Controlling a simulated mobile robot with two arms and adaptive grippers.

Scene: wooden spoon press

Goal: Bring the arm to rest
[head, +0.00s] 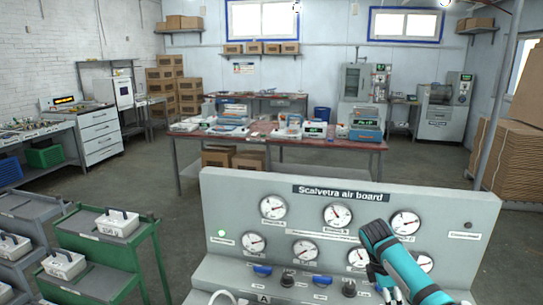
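The grey air board (350,211), labelled "Scalvetra air board", stands in front of me with several round gauges. A teal arm of mine comes in from the lower right and covers part of the board and some of its gauges. What looks like my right gripper (382,281) is dark, small and partly cut off near the bottom edge, in front of the board's ledge. I cannot tell whether its fingers are open or whether it touches anything. My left gripper is out of view.
The ledge carries blue levers (262,270) and dark knobs (287,279). A green cart (118,253) with white boxes stands at the lower left. A red-topped workbench (230,139) with devices is behind the board. Stacked cardboard (508,178) is at the right. Grey floor lies open between.

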